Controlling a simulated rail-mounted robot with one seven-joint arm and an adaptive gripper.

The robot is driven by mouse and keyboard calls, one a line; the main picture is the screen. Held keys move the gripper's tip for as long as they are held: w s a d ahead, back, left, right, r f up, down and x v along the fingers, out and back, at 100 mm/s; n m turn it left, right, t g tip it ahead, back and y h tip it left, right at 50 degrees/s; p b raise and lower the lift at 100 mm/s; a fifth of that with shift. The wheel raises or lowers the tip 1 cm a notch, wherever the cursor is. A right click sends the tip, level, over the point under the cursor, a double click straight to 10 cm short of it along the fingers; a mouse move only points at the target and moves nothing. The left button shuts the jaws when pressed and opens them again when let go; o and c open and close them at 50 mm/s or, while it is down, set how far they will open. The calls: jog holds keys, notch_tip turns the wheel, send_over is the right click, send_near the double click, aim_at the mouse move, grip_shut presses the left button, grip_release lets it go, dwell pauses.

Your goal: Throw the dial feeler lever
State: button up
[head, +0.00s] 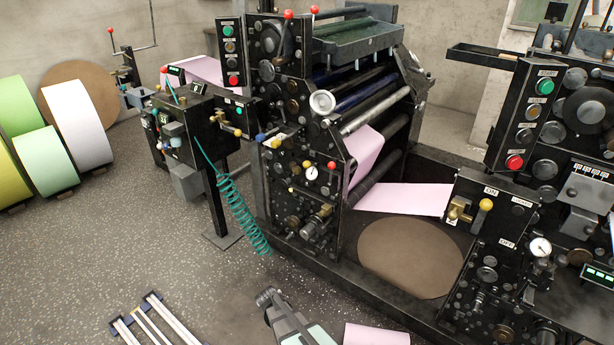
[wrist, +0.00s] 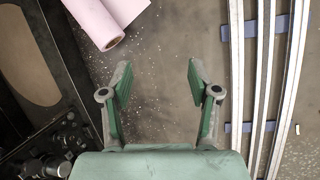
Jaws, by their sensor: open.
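A round white dial (head: 312,173) sits on the front panel of the middle press, with a small red-knobbed lever (head: 332,165) beside it. Another white dial (head: 540,247) is on the right-hand machine, below a yellow-knobbed lever (head: 486,205) between ON and OFF labels. I cannot tell which lever is the dial feeler lever. My gripper (wrist: 158,80) is open and empty, its green fingers spread above the speckled floor. In the head view it shows at the bottom centre (head: 268,297), in front of the press and apart from both dials. Neither dial shows clearly in the wrist view.
A pink roll (head: 375,335) lies near my gripper and shows in the wrist view (wrist: 108,22). Floor rails (head: 155,322) lie at lower left. A coiled teal hose (head: 240,215) hangs by a control stand (head: 213,190). Large coloured rolls (head: 77,125) stand at far left.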

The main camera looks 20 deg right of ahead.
jog(key=w+d+r+n+t+h+b, duration=0.1)
jog(key=w+d+r+n+h+b, duration=0.15)
jog(key=w, duration=0.75)
jog(key=w+d+r+n+t+h+b, duration=0.1)
jog(key=w+d+n+t+b, duration=0.15)
jog(key=w, duration=0.85)
jog(key=n+t+h+b, duration=0.3)
jog(key=n+h+b, duration=0.1)
jog(key=n+h, duration=0.8)
send_near(307, 163)
jog(key=shift+n+y, duration=0.5)
jog(key=shift+y, duration=0.15)
jog(key=x, duration=0.7)
jog(key=p+x, duration=0.1)
jog(key=x, duration=0.2)
jog(key=shift+w+d+f, duration=0.1)
jog(key=shift+w+d, duration=0.15)
jog(key=shift+w, duration=0.2)
grip_shut()
